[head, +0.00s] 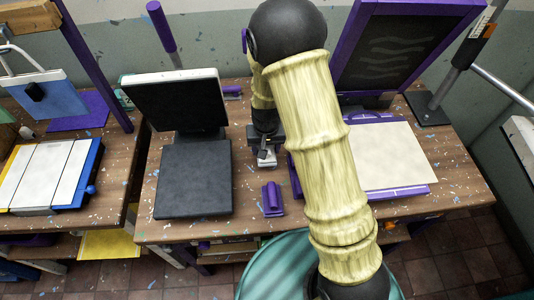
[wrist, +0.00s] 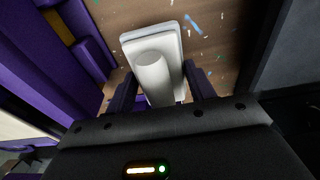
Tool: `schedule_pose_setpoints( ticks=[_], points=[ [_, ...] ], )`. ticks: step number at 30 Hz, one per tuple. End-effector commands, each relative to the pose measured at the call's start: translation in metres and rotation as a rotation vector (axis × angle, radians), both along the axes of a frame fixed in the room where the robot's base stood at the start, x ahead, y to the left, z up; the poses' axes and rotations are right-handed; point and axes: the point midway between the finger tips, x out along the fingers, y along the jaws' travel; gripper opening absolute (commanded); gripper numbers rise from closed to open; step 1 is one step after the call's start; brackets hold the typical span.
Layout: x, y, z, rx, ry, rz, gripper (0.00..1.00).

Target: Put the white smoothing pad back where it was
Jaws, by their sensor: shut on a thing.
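The white smoothing pad (wrist: 150,42) shows in the wrist view as a flat white plate with a rounded white handle (wrist: 153,75). My gripper (wrist: 160,88) is shut on its handle, with one dark purple finger on either side. In the head view my gripper (head: 266,146) is over the middle of the wooden table, between the black hinged press and the cream board. A small pale part of the pad (head: 266,159) shows below it. I cannot tell whether the pad touches the table.
A black press with a raised lid (head: 178,105) stands left. A small purple block (head: 271,199) lies near the front edge. The cream board (head: 390,155) and purple-framed dark screen (head: 405,48) are right, partly hidden by my arm. Bare wood (head: 245,185) shows beside the block.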

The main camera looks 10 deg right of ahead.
Motion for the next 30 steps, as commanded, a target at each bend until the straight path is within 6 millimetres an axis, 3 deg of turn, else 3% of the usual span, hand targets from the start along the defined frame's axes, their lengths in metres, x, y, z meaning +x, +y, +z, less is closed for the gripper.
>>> schedule_pose_setpoints(
  ticks=[4, 12, 24, 25, 27, 30],
  points=[
    [0.000, -0.002, -0.005, -0.001, 0.002, -0.004, 0.33],
    [0.000, -0.003, -0.036, 0.000, 0.002, -0.006, 0.33],
    [0.000, -0.002, -0.041, 0.001, 0.000, -0.005, 0.33],
    [0.000, -0.002, -0.040, 0.001, 0.000, -0.005, 0.60],
    [0.000, -0.002, -0.040, 0.001, 0.000, -0.005, 0.74],
    [0.000, -0.002, -0.040, 0.001, 0.000, -0.005, 0.76]
  ],
)
